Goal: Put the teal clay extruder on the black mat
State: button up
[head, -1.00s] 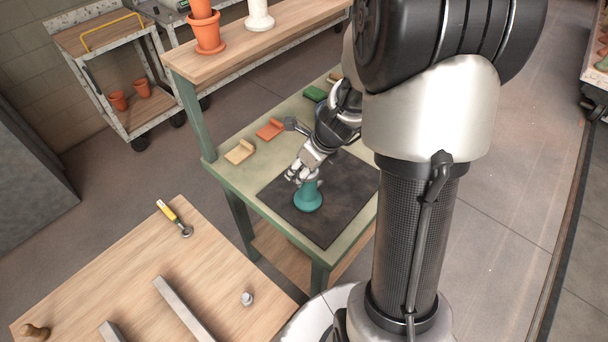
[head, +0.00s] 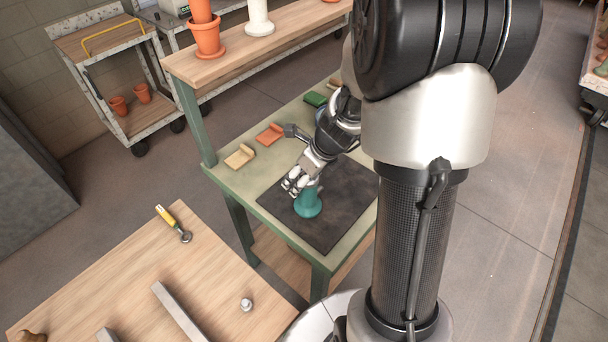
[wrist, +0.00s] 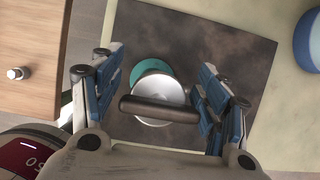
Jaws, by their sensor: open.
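The teal clay extruder (head: 308,206) stands upright on the black mat (head: 340,214), on the part toward the left front. In the wrist view, its white round top and teal rim (wrist: 138,72) show over the mat (wrist: 215,52), with a dark bar across the white part. My gripper (head: 296,187) is at the extruder's upper part. In the wrist view, my gripper (wrist: 158,100) is open, with one finger on each side of the extruder and gaps between. The extruder's lower body is mostly hidden from above.
Cream (head: 240,156), orange (head: 270,134) and green (head: 316,99) pieces lie along the green table's far side. A blue round object (wrist: 308,40) stands beyond the mat. A shelf with orange pots (head: 207,38) rises behind. A wooden table (head: 120,275) is at front left.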

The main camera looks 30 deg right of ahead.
jog(key=shift+r, duration=0.3)
jog(key=p+v, duration=0.6)
jog(key=v, duration=0.5)
jog(key=s+a+r+n, duration=0.6)
jog(key=a+r+n, duration=0.45)
jog(key=n, duration=0.55)
jog(key=s+a+r+n, duration=0.1)
jog(key=s+r+n, duration=0.1)
jog(key=s+n, duration=0.3)
jog(key=s+a+r+n+h, duration=0.1)
jog(key=s+a+r+n, duration=0.1)
jog(key=s+n, duration=0.4)
jog(key=n, duration=0.5)
jog(key=shift+h, duration=0.3)
